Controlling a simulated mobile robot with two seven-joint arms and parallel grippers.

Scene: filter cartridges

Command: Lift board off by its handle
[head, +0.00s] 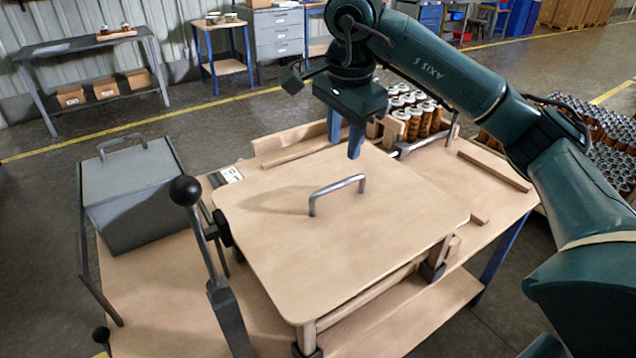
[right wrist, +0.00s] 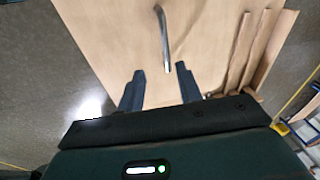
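The board (head: 390,230) is a flat, light wooden panel lying over a frame on the workbench. Its metal handle (head: 337,188) is a bent bar standing up near the middle of the board. My right gripper (head: 345,143) hangs above the far part of the board, behind the handle, fingers pointing down, apart and empty. In the right wrist view the board (right wrist: 110,25) fills the upper middle, and the handle (right wrist: 163,35) lies ahead of the two spread fingertips (right wrist: 160,70), not between them. My left gripper is not in view.
A lever with a black knob (head: 186,191) rises at the board's left. A grey lidded box (head: 135,205) stands left on the bench. Several cartridges (head: 415,115) stand behind the board, and many more (head: 590,135) stand at the right. A wooden strip (head: 495,165) lies right of the board.

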